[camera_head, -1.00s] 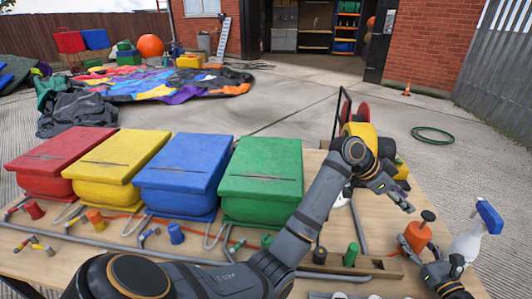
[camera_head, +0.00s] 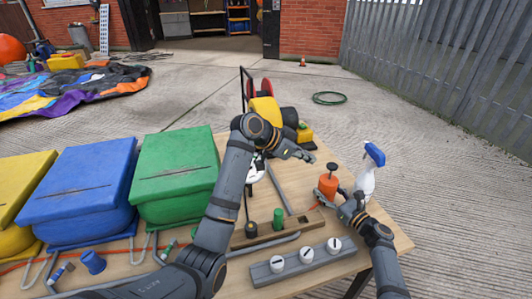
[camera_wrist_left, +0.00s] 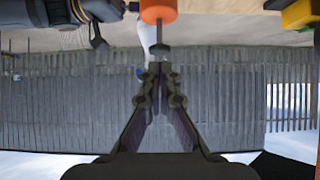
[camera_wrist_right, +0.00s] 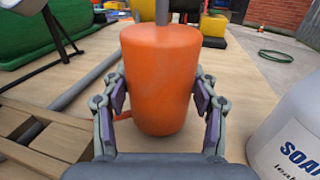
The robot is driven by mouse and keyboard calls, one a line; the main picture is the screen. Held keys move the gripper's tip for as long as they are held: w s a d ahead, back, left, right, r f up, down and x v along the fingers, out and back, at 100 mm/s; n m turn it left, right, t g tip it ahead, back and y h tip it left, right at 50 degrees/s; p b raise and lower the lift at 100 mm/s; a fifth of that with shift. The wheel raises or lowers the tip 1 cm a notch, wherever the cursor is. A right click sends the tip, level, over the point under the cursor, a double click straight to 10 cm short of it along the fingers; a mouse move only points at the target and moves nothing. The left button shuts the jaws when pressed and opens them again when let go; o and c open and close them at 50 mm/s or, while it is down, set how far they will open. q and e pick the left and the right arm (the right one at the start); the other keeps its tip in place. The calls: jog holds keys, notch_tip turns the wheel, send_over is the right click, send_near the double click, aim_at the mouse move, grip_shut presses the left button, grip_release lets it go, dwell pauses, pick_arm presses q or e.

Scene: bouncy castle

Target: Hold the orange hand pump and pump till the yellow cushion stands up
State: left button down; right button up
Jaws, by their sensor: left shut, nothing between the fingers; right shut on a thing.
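The orange hand pump (camera_head: 328,186) stands upright near the right end of the table, with a black handle (camera_head: 332,167) on top. My right gripper (camera_head: 340,200) is shut on its body; in the right wrist view the fingers clasp both sides of the orange cylinder (camera_wrist_right: 160,75). My left gripper (camera_head: 308,157) is shut and empty, just left of and above the handle. In the left wrist view its fingertips (camera_wrist_left: 160,76) are close to the handle's end (camera_wrist_left: 160,50); I cannot tell if they touch. The yellow cushion (camera_head: 22,185) is cut off at the left edge.
A spray bottle (camera_head: 368,175) stands close right of the pump. Blue (camera_head: 80,180) and green (camera_head: 178,165) cushions line the table's left. A grey block with white dials (camera_head: 262,274) lies in front. A yellow machine (camera_head: 266,110) stands behind.

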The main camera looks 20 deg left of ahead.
pick_arm(q)
jog(key=s+a+r+t+h, duration=0.1)
jog(key=h, duration=0.1)
jog(key=s+a+r+t+h, duration=0.1)
jog(key=s+t+h, duration=0.1)
jog(key=shift+s+a+r, duration=0.1)
jog(key=shift+a+r, duration=0.25)
send_over(330, 176)
jog(key=f+v, duration=0.1)
jog(key=v, duration=0.2)
notch_tip(330, 176, down, 5)
jog(key=shift+s+f, duration=0.25)
jog(key=shift+f, duration=0.15)
